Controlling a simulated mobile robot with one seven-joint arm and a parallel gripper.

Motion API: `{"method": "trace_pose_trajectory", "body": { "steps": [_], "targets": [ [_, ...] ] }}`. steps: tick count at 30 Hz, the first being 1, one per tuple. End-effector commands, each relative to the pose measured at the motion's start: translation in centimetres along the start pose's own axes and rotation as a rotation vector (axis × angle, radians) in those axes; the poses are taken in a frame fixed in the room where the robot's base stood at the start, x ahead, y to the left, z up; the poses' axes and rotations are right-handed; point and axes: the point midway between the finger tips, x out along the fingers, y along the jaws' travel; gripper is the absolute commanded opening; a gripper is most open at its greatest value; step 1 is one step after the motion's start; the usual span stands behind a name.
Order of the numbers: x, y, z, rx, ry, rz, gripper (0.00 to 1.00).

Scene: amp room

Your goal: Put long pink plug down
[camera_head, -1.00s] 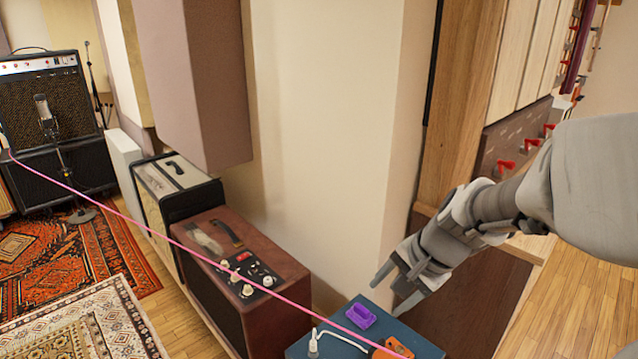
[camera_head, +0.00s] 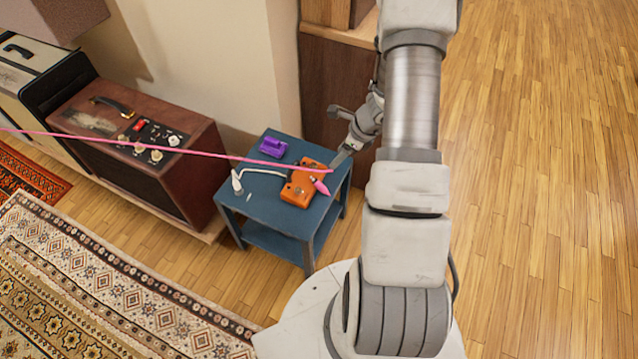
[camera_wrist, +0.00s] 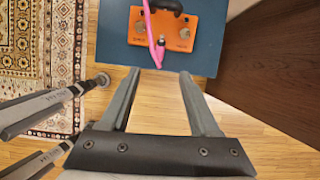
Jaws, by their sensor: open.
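The long pink plug (camera_head: 320,187) is at the right edge of an orange pedal (camera_head: 300,190) on a small blue table (camera_head: 262,207). A pink cable (camera_head: 150,149) runs off to the left. In the wrist view the plug (camera_wrist: 156,52) lies over the front side of the orange pedal (camera_wrist: 190,30), just beyond my fingertips. I cannot tell whether it is plugged in or only rests there. My gripper (camera_wrist: 159,73) is open, with nothing between its fingers. In the head view my gripper (camera_head: 345,145) is partly hidden, at the table's right back corner.
A purple pedal (camera_head: 273,147) and a white plug with a white cable (camera_head: 237,183) are also on the table. A brown amp (camera_head: 140,140) stands to the left. A dark wooden cabinet (camera_head: 322,85) is behind. Wooden floor (camera_head: 540,180) is clear to the right.

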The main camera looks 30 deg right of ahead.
Motion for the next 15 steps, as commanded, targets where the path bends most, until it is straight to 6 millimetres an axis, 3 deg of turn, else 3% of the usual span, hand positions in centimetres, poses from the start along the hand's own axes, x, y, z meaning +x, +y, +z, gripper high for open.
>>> {"method": "trace_pose_trajectory", "body": {
  "steps": [5, 15],
  "targets": [
    [1.7, -0.1, -1.1, 0.055, 0.009, 0.0, 0.62],
    [9.0, 0.0, -1.3, 0.053, 0.008, 0.003, 0.62]
  ]
}}
